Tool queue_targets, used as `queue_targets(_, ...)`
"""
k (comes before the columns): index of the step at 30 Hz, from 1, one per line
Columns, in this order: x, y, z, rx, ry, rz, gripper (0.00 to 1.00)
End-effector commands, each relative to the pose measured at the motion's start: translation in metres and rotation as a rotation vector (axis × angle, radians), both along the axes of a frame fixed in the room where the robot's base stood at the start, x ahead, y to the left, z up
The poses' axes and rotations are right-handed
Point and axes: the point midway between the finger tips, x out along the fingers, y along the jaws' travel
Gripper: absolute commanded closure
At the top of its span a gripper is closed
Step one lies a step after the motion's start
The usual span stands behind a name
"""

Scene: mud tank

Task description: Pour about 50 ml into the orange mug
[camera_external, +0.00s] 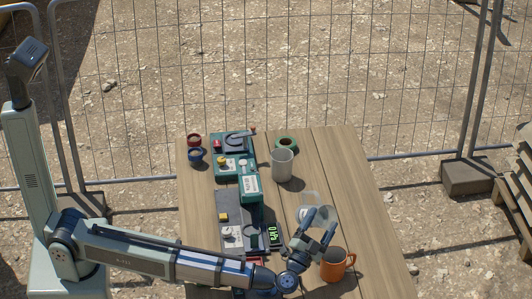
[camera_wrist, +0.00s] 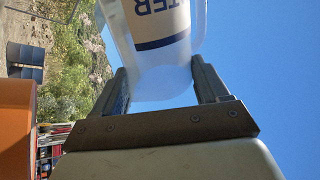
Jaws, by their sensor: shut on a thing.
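The orange mug (camera_external: 333,267) stands on the table's near right part, its dark opening facing up and its handle to the right. Its orange side fills the left edge of the wrist view (camera_wrist: 15,118). My gripper (camera_external: 320,228) is shut on a clear container (camera_external: 310,199), just behind and left of the mug in the external view. In the wrist view the container (camera_wrist: 155,60) sits between both fingers (camera_wrist: 160,85), with a white label reading "TER". Its mouth, liquid level and exact tilt cannot be made out. No stream shows.
A grey cup (camera_external: 282,164), a green ring (camera_external: 287,143), small red and blue pots (camera_external: 197,156), and teal devices (camera_external: 250,182) stand on the table (camera_external: 345,165). A grey device with a green display (camera_external: 273,235) lies left of my gripper. The table's right side is clear.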

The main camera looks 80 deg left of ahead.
Motion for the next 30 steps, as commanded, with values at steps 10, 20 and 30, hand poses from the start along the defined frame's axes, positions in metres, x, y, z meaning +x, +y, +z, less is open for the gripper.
queue_targets(10,0.0000,0.0000,0.0003,0.001,-0.001,0.000,0.91)
queue_targets(20,0.0000,0.0000,0.0003,0.001,-0.001,0.000,0.91)
queue_targets(30,0.0003,0.0006,-0.0030,-0.108,-0.044,-0.001,0.91)
